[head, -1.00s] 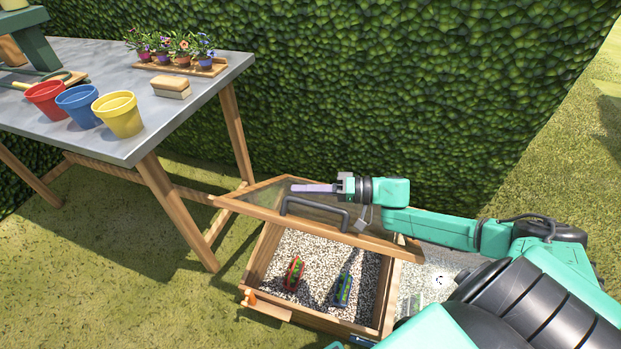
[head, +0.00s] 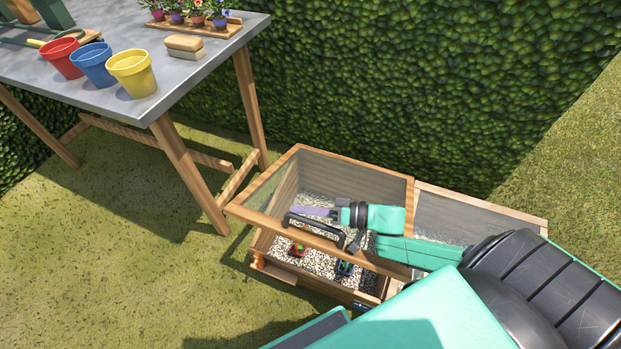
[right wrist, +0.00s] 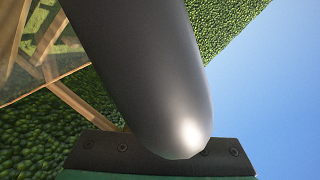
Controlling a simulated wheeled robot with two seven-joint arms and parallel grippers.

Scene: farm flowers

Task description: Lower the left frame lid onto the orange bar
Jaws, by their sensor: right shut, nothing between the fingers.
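The left frame lid (head: 322,241), a wooden frame with a clear pane and a dark handle (head: 316,229) near its front rail, is tilted over the left half of the cold frame. Its front edge stands above the box front. The orange bar (head: 257,262) is a small piece at the box's front left corner, below the lid and apart from it. My right gripper (head: 314,211) is shut and empty, over the pane just behind the handle; I cannot tell whether it touches. In the right wrist view a dark rounded shape blocks much of the picture. My left gripper is out of view.
Two small potted plants (head: 297,250) (head: 344,268) stand on the gravel inside. The right lid (head: 480,212) lies beside the left one. A table (head: 205,75) with red, blue and yellow pots stands left; a hedge is behind. Grass at the front left is clear.

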